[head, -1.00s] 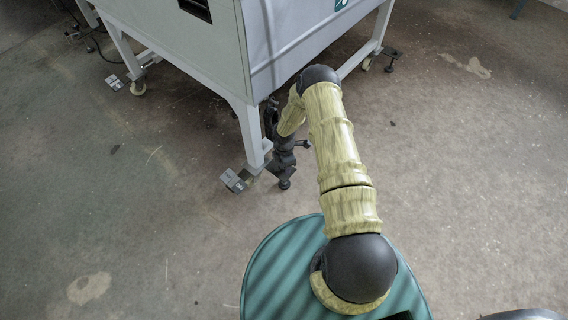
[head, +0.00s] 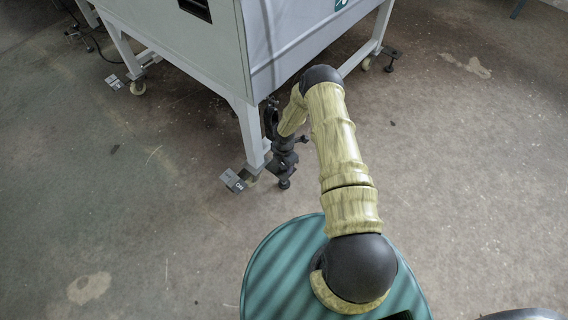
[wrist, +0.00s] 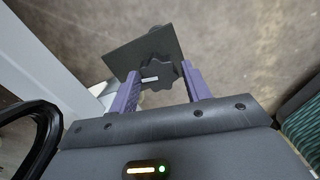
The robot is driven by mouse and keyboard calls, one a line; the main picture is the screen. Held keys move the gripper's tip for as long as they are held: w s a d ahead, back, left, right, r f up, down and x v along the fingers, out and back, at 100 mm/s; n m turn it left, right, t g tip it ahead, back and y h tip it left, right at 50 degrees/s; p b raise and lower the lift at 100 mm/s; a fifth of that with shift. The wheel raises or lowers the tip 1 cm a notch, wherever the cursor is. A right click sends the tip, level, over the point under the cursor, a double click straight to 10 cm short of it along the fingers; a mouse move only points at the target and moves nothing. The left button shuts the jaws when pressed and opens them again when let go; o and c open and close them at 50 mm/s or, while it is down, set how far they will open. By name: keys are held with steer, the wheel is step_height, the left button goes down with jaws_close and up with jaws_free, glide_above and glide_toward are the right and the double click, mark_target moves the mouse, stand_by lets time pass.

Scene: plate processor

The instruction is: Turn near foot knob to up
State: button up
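The near foot (head: 284,184) stands at the near corner of the white machine, beside its leg; only its dark lower part shows below my gripper in the head view. The dark lobed foot knob (wrist: 158,70) shows in the wrist view, in front of a dark flat plate (wrist: 126,54). My gripper (wrist: 161,72) has its two purple fingers apart, one on each side of the knob. I cannot tell whether they touch it. In the head view my gripper (head: 284,160) points down over the foot and hides the knob.
The machine's white leg (head: 250,135) is close on the left of my gripper. A grey labelled pedal-like piece (head: 233,181) lies left of the leg base. Another foot (head: 390,60) stands at the far right corner. The floor in front is clear.

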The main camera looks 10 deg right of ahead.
steer(key=shift+o, duration=1.3)
step_height(320, 180, up, 12)
steer(key=p, duration=0.4)
